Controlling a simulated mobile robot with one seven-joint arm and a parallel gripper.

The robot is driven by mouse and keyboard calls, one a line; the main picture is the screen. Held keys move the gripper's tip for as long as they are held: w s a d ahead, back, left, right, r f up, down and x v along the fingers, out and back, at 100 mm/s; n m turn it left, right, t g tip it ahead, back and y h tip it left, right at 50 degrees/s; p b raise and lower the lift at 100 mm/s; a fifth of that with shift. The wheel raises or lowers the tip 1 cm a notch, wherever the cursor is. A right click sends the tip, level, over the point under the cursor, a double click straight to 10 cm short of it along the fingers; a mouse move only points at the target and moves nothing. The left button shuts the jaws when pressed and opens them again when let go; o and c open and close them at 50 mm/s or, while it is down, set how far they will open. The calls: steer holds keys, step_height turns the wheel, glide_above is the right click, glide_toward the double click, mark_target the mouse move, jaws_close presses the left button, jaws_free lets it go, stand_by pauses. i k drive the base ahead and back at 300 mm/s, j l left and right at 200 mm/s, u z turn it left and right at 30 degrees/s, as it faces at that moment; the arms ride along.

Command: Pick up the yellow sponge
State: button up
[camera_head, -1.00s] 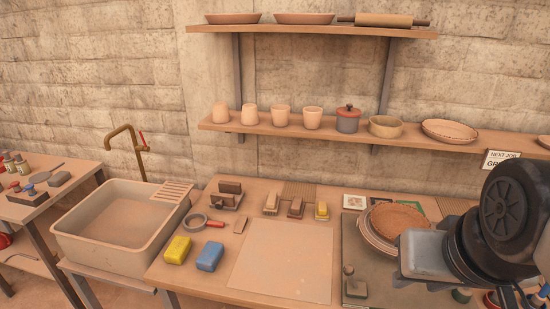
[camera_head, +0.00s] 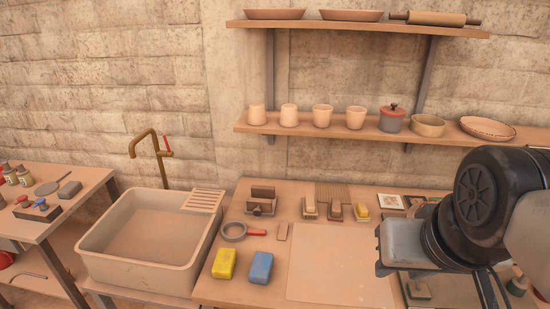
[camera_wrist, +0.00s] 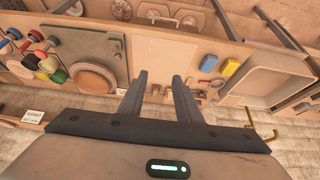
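The yellow sponge (camera_head: 225,264) lies flat on the workbench near its front left edge, just left of a blue sponge (camera_head: 261,268). In the wrist view the yellow sponge (camera_wrist: 230,67) is right of the blue one (camera_wrist: 208,62), beside the sink. My gripper (camera_wrist: 160,80) is open and empty, its two dark fingers apart and well away from the sponge. In the head view my arm is at the right, and the fingertips cannot be made out there.
A sink (camera_head: 150,240) stands left of the bench. A ring-shaped tool with a red handle (camera_head: 236,231) lies behind the sponges. A pale board (camera_head: 340,265) lies to their right, with several brushes behind it. A shelf (camera_head: 380,132) with cups hangs above the back.

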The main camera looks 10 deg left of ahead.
mark_target(226, 259)
steer(key=j, duration=0.95)
steer(key=i+j, duration=0.1)
steer(key=j, duration=0.9)
